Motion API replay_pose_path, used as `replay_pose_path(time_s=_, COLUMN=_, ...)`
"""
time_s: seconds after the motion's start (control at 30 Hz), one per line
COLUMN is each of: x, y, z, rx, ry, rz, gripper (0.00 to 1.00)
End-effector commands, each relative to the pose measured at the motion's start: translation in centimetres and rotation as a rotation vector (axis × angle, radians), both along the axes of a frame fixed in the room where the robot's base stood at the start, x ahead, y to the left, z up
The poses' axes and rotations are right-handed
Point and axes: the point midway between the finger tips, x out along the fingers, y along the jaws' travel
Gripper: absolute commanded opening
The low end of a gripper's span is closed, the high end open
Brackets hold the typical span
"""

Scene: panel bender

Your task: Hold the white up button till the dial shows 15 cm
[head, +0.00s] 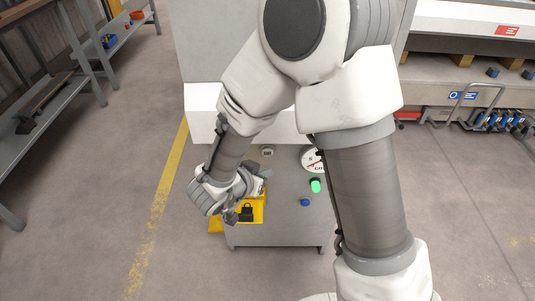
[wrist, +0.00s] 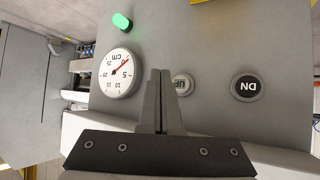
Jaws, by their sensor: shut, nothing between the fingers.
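In the head view my gripper (head: 262,187) is below the button. The white cm dial (wrist: 118,73) has a red needle pointing up and right, near the low numbers beside 5, away from 15. My arm partly hides the dial in the head view (head: 312,160).
A dark DN button (wrist: 246,87) sits right of UP in the wrist view. A green lamp (wrist: 122,21) is lit. The head view shows a blue button (head: 305,202) and a yellow plate (head: 257,214) with a black padlock. Shelving (head: 75,95) stands left; floor between is clear.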

Motion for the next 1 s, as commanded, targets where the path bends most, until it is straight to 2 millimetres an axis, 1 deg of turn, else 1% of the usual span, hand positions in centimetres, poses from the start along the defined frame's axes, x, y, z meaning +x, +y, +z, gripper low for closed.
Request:
replay_pose_path(time_s=0.03, x=0.8, y=-0.1, z=-0.1, rx=0.001, ry=-0.002, rz=-0.003, gripper=0.0)
replay_pose_path(time_s=0.1, x=1.6, y=-0.1, z=0.2, rx=0.0, ry=0.0, rz=-0.001, gripper=0.0)
replay_pose_path(time_s=0.2, x=2.5, y=-0.1, z=0.1, rx=0.001, ry=0.0, rz=-0.002, gripper=0.0)
replay_pose_path(time_s=0.33, x=3.3, y=-0.1, z=0.1, rx=0.001, ry=0.001, rz=0.0, gripper=0.0)
replay_pose_path(time_s=0.5, x=3.6, y=-0.1, z=0.0, rx=0.001, ry=0.001, rz=0.0, gripper=0.0)
replay_pose_path(time_s=1.0, x=3.6, y=-0.1, z=0.0, rx=0.0, ry=0.0, rz=0.0, gripper=0.0)
